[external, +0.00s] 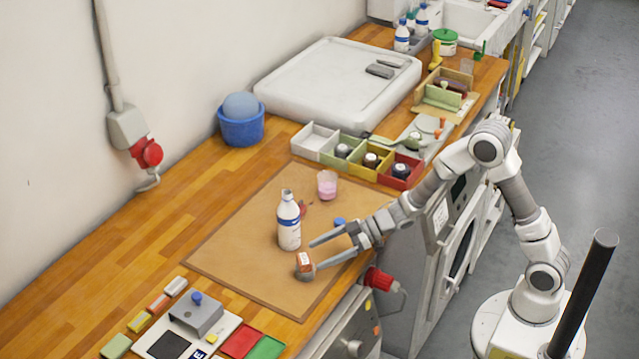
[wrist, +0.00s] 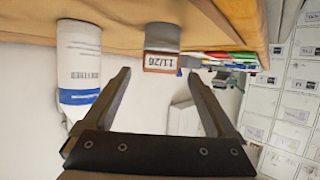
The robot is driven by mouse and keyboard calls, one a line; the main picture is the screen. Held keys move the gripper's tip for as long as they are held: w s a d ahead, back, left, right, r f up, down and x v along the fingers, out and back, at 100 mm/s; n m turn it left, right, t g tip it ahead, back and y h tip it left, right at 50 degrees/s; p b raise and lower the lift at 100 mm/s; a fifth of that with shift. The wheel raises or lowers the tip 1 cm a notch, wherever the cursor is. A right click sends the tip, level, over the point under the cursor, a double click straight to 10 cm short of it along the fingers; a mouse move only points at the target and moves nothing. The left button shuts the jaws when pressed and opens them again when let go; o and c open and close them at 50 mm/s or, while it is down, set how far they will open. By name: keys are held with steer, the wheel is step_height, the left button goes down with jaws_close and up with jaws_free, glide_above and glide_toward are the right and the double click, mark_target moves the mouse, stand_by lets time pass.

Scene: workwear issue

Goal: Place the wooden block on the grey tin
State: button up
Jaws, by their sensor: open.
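The wooden block (external: 304,259), small and reddish-brown with a pale printed face, sits on top of the grey tin (external: 304,274) near the front of the brown mat. The wrist view is upside down; there the block (wrist: 160,62) shows its printed label and rests against the grey tin (wrist: 162,36), which stands on the table surface. My gripper (external: 314,254) is open and empty. Its fingertips (wrist: 158,72) lie either side of the block's line, with the block just beyond them and no visible contact.
A white bottle with a blue band (external: 289,222) stands close beside the fingers, and a pink cup (external: 327,184) stands behind. Coloured bins (external: 365,158) stand at the back. The mat (external: 237,254) is clear at left.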

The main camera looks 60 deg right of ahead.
steer(key=s+d+r+m+t+h, duration=0.1)
steer(key=s+d+r+m+h, duration=0.2)
steer(key=s+d+r+h, duration=0.4)
steer(key=s+d+r+m+h, duration=0.3)
steer(key=s+d+r+h, duration=0.15)
steer(key=d+r, duration=0.5)
steer(key=s+a+f+m+g+y, duration=0.1)
steer(key=s+g, duration=0.4)
steer(key=s, duration=1.6)
steer(key=shift+s+m+y+p, duration=0.15)
steer(key=shift+m+y+p, duration=0.3)
steer(key=shift+m, duration=0.55)
